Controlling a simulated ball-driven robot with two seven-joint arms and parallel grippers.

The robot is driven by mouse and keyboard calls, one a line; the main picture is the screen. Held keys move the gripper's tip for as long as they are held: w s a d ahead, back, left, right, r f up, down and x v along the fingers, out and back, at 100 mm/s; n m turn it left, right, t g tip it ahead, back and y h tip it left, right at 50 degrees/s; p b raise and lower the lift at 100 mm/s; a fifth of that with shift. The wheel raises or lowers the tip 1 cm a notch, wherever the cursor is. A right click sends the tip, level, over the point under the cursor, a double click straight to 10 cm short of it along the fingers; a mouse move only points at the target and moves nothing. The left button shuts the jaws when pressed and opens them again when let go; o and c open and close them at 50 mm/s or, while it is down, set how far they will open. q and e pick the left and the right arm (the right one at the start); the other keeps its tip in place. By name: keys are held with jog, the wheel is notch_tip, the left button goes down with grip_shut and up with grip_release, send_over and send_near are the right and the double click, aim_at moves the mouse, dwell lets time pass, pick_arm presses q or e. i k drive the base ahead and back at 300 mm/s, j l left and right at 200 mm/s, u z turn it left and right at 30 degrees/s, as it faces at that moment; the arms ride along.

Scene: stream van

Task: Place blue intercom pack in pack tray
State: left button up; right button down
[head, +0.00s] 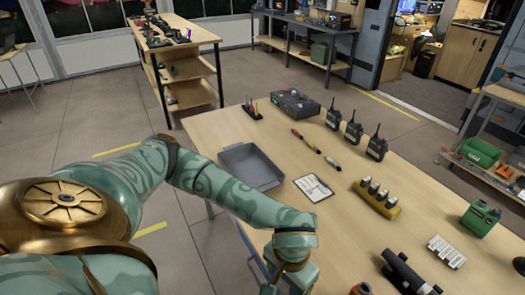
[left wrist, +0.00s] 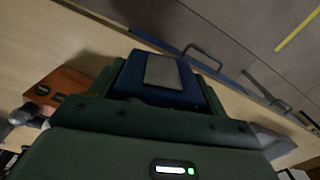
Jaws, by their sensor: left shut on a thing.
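The blue intercom pack (left wrist: 190,94) shows in the left wrist view, dark blue with a grey panel on its face. My left gripper (left wrist: 160,90) is shut on it, one finger at each side. In the head view my left arm reaches over the table's near left edge, and its wrist is at the bottom; the pack and fingertips are hidden or out of frame there. A shallow grey tray (head: 250,166), which looks like the pack tray, lies empty on the table's left side, beyond my left wrist. My right gripper is not in view.
Around the tray are a dark box (head: 295,104), markers (head: 305,140), a white card (head: 313,188) and upright radios (head: 353,132). A yellow holder (head: 377,200), green device (head: 480,219) and black cylinder (head: 405,270) stand farther right. An orange box (left wrist: 66,88) shows beside the gripper.

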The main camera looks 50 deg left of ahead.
aim_at(244, 163)
jog(key=j+z, duration=0.4)
jog(key=k+j+z, duration=0.15)
jog(key=j+z, duration=0.2)
jog(key=j, duration=0.25)
jog(key=k+j, duration=0.1)
jog(key=j, duration=0.3)
jog(key=k+j+z, duration=0.1)
jog(key=j, duration=0.25)
jog(key=k+j, duration=0.15)
jog(key=j, duration=0.25)
jog(key=k+j, duration=0.15)
jog(key=j, duration=0.2)
jog(key=k+j+z, duration=0.1)
jog(key=j, duration=0.3)
jog(key=k+j, duration=0.15)
jog(key=j, duration=0.2)
jog(key=k+j, duration=0.15)
jog(key=j, duration=0.2)
jog(key=i+z, duration=0.05)
